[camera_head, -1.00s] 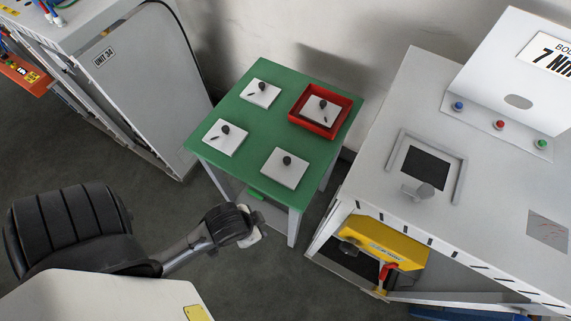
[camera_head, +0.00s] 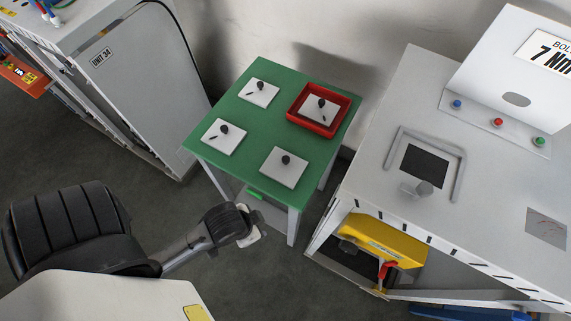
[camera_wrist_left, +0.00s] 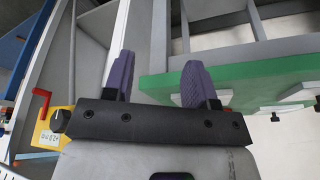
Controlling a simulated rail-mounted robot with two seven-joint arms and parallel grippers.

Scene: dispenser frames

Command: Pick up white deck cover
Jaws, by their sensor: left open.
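Several white square plates with dark knobs, which fit the white deck cover, are on a green table (camera_head: 232,104) in the head view. One is at the back left (camera_head: 266,97), one at the front left (camera_head: 216,143) and one at the front right (camera_head: 277,174). Another (camera_head: 314,115) sits inside a red tray (camera_head: 348,98) at the back right. My left gripper (camera_head: 258,222) is in front of the table's near edge, apart from the plates. In the left wrist view its purple fingers (camera_wrist_left: 160,82) are spread with nothing between them. My right gripper is not seen.
A grey bench (camera_head: 375,165) with a dark square recess and coloured buttons stands to the right. A grey cabinet (camera_head: 150,80) stands left of the table. The green table edge also shows in the left wrist view (camera_wrist_left: 260,78).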

